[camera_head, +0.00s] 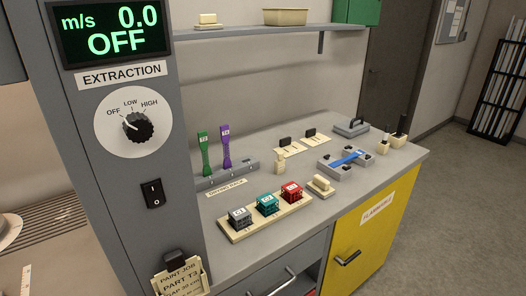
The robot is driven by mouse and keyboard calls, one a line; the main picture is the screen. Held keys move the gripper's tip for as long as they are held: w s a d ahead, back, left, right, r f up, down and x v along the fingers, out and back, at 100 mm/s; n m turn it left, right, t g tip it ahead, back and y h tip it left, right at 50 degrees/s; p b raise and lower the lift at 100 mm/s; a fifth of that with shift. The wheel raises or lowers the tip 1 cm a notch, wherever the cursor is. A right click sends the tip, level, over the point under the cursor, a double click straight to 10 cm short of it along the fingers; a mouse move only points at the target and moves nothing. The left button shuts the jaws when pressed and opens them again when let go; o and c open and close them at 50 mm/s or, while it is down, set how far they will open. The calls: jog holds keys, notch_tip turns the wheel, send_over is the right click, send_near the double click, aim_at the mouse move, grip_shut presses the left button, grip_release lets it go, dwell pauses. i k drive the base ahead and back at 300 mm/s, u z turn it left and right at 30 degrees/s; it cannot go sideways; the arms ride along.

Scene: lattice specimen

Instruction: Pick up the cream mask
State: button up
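Two flat cream plates with upright black grips lie side by side at the back of the grey bench in the head view. The left plate (287,150) and the right plate (315,139) look like masks, with dark marks too small to read. I cannot tell from their look which one the task means, or whether they are joined. Nothing covers them apart from their own grips. My gripper is not in view.
On the bench (250,180) stand a drying rack (235,178) with green and purple pieces, a cream bottle (279,161), a cream tray (262,225) with grey, teal and red lattice blocks, a cream block (320,186) and a grey fixture (340,170). A grey control column (110,190) rises at left.

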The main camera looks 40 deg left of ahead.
aim_at(279, 164)
jog(key=u, duration=0.75)
jog(key=i, duration=1)
jog(key=u, duration=1.5)
jog(key=i, duration=0.4)
jog(key=u, duration=0.35)
